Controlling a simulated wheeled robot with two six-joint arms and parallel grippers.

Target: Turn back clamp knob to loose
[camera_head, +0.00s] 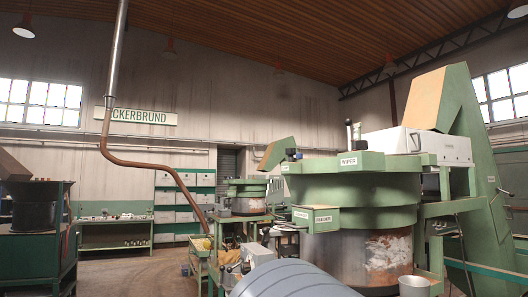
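A large green round hopper machine (355,190) stands right of centre on a rusty, worn metal drum (385,258). Small dark knobs (291,154) sit on the rim's left end. I cannot tell which of these, if any, is the back clamp knob, or whether it is loose or tight. Neither of my grippers shows in the head view.
A white box unit (428,147) and a tall green chute (460,120) stand at the right. A grey ribbed rounded shape (290,279) fills the bottom centre. A pale bucket (414,286) is at the lower right. Open floor (135,273) lies at the left, beside a dark machine (35,207).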

